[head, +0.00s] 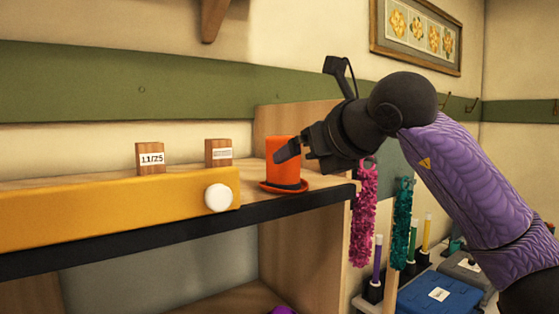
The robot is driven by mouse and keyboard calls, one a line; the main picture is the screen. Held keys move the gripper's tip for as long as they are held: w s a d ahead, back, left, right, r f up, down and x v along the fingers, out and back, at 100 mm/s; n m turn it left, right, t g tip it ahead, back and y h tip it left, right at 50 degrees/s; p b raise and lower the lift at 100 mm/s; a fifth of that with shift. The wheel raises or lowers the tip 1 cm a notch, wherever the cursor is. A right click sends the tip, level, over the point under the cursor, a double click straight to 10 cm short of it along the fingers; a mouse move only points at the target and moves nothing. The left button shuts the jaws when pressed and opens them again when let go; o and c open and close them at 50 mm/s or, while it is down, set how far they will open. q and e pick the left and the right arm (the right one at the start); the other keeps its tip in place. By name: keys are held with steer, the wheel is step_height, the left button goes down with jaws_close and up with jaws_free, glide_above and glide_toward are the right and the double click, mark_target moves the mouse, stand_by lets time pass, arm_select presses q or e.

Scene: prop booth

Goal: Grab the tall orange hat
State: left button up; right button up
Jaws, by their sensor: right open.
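The tall orange hat (281,150) stands upright on its brim on the wooden shelf top, near the shelf's right end. It has a dark band at the base of its crown. My right gripper (289,152) is open at the hat, with a dark finger in front of the crown's right side. The far finger is hidden, so I cannot tell whether the gripper touches the hat. My left gripper is not in view.
A yellow board with a white knob (218,197) runs along the shelf front, left of the hat. Two small wooden blocks with labels (150,158) stand behind it. Pink (364,214) and teal (402,224) garlands hang right of the shelf, above a blue case (438,295).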

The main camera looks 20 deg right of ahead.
mark_target(293, 161)
steer(key=p+x, duration=0.3)
steer(key=x, duration=0.3)
steer(key=shift+w, duration=0.1)
steer(key=shift+w+f, duration=0.1)
steer(key=c, duration=1)
